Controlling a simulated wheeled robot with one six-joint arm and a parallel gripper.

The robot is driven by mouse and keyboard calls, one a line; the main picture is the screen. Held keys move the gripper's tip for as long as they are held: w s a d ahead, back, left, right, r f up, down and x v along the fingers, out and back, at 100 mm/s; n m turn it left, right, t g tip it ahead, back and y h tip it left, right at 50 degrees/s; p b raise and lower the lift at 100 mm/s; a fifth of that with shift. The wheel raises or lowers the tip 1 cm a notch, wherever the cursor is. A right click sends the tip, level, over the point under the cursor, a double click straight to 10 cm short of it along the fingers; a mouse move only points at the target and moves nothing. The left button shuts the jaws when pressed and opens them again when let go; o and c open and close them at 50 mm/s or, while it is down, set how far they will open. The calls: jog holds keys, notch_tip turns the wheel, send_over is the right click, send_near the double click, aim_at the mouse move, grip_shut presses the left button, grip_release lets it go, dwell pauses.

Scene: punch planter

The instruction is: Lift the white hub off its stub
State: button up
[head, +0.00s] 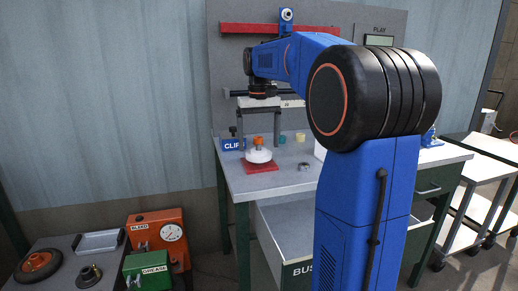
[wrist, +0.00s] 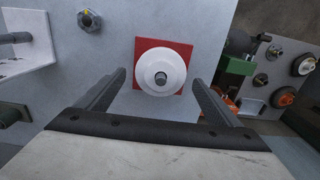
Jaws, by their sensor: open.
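My gripper (head: 261,143) points down above the hub in the head view. In the wrist view my gripper (wrist: 158,78) is open and empty, its two fingers on either side below the hub. I cannot tell the height gap between fingertips and hub.
A blue CLIP box (head: 232,145) stands left of the hub on the workbench. A small metal nut (head: 304,166) lies to its right, and it also shows in the wrist view (wrist: 88,19). Green GREASE (head: 146,269) and orange BLEED (head: 158,235) units stand at lower left.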

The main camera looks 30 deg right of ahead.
jog(key=shift+a+f, duration=0.1)
jog(key=shift+f, duration=1.35)
jog(key=c, duration=1.3)
jog(key=o, duration=0.6)
jog(key=c, duration=0.5)
jog(key=shift+r, duration=3.05)
jog(key=shift+c, duration=0.2)
